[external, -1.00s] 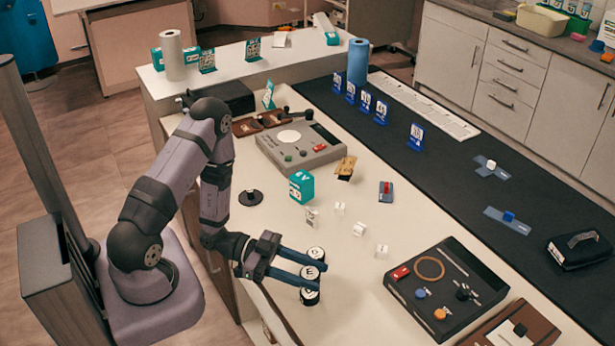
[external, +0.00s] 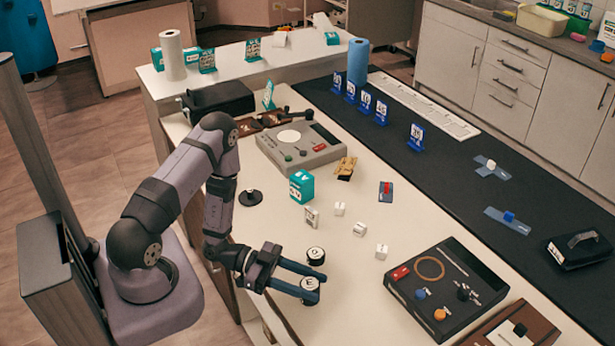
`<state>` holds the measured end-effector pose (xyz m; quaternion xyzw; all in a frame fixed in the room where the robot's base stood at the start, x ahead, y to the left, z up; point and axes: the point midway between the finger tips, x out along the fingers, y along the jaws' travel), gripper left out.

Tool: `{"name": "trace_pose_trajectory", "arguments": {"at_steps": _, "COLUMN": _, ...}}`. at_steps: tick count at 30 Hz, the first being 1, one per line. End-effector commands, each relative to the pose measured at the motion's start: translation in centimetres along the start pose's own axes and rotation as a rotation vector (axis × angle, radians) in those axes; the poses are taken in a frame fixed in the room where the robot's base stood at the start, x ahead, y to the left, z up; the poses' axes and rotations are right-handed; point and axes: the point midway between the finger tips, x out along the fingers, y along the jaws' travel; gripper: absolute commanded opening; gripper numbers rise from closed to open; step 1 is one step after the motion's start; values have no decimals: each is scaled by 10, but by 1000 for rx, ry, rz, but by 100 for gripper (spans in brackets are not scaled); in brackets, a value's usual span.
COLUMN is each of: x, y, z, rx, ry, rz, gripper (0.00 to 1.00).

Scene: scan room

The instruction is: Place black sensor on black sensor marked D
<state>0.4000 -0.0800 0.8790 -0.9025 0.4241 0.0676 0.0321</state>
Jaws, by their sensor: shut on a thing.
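My gripper (external: 315,284) is near the front edge of the pale bench, with its two blue fingers shut on a black sensor (external: 310,284), a round puck with a white lettered top. The letter looks like E but is small. Another black sensor (external: 316,256) with a white top stands on the bench just behind the far finger, apart from the held one; its letter looks like D but is not certain. Black shows under the held sensor beside the near finger; I cannot tell whether it is a further sensor below or whether the two touch.
A dark control box (external: 445,287) with knobs stands to the right. Small white cubes (external: 359,230), a teal box (external: 301,187) and a grey device (external: 298,146) stand farther back. The bench between the gripper and the control box is clear.

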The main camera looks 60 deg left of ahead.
Motion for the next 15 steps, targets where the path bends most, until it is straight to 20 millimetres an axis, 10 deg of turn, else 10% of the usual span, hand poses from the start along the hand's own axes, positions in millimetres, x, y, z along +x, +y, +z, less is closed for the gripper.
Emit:
{"name": "trace_pose_trajectory", "arguments": {"at_steps": 5, "x": 1, "y": 0, "z": 4, "rx": 0, "ry": 0, "rz": 0, "gripper": 14}}
{"name": "trace_pose_trajectory", "arguments": {"at_steps": 6, "x": 0, "y": 0, "z": 3, "rx": 0, "ry": 0, "rz": 0, "gripper": 45}}
{"name": "trace_pose_trajectory", "arguments": {"at_steps": 8, "x": 0, "y": 0, "z": 3, "rx": 0, "ry": 0, "rz": 0, "gripper": 57}}
{"name": "trace_pose_trajectory", "arguments": {"at_steps": 15, "x": 0, "y": 0, "z": 3, "rx": 0, "ry": 0, "rz": 0, "gripper": 57}}
